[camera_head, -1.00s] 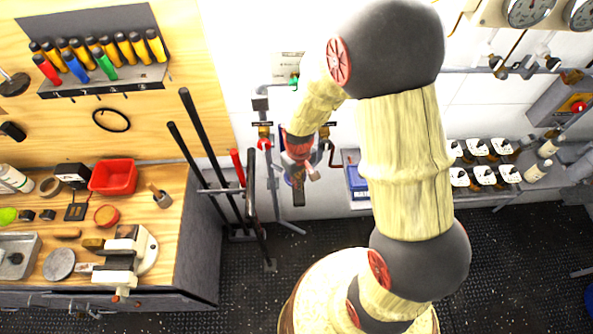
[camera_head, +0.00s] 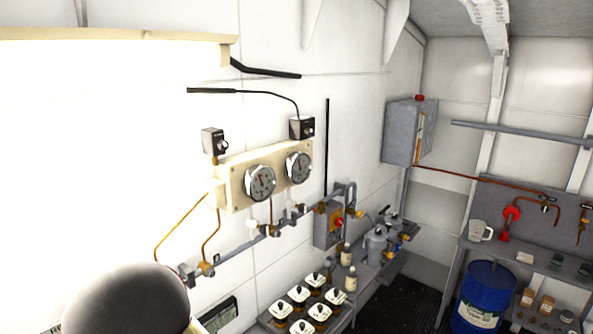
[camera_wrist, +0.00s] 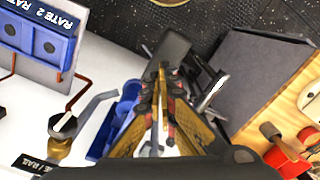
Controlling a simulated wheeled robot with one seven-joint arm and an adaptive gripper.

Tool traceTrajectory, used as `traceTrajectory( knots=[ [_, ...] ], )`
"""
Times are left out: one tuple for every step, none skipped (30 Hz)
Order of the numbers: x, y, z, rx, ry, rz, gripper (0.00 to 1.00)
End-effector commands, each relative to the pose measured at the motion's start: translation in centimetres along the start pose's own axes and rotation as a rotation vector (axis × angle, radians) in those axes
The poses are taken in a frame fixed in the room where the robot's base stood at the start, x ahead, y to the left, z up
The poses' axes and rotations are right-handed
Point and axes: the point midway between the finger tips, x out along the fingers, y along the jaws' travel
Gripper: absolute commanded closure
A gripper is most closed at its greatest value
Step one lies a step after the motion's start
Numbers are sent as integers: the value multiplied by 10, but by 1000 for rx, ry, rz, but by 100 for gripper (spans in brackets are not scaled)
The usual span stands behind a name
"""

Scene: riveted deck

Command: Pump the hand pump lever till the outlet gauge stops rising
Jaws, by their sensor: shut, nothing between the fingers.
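Two round dial gauges, the left gauge (camera_head: 261,183) and the right gauge (camera_head: 298,167), sit on a cream panel (camera_head: 237,199) on the wall in the head view. I cannot tell which is the outlet gauge, and their readings are too small to make out. My gripper (camera_wrist: 163,70) is shut and empty in the wrist view. Its tips are close to a dark grey part (camera_wrist: 168,50), and a blue body (camera_wrist: 108,133) is beside its fingers. I cannot identify the pump lever with certainty. The gripper is outside the head view.
A blue box marked RATE 2 (camera_wrist: 40,32) is at the upper left of the wrist view. A dark cabinet side (camera_wrist: 255,75) and wooden bench (camera_wrist: 292,93) are at the right. In the head view, a pipe run (camera_head: 238,246), capped pots (camera_head: 299,294) and a blue drum (camera_head: 484,290) show.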

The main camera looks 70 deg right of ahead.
Motion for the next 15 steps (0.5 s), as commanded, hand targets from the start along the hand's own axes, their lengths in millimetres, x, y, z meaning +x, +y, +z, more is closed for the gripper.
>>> traceTrajectory(
  knots=[
    [0,0,0,0,0,0,100],
    [0,0,0,0,0,0,100],
    [0,0,0,0,0,0,100],
    [0,0,0,0,0,0,100],
    [0,0,0,0,0,0,100],
    [0,0,0,0,0,0,100],
    [0,0,0,0,0,0,100],
    [0,0,0,0,0,0,100],
    [0,0,0,0,0,0,100],
    [0,0,0,0,0,0,100],
    [0,0,0,0,0,0,100],
    [1,0,0,0,0,0,100],
    [3,0,0,0,0,0,100],
    [5,0,0,0,0,0,100],
    [8,0,0,0,0,0,100]
  ],
)
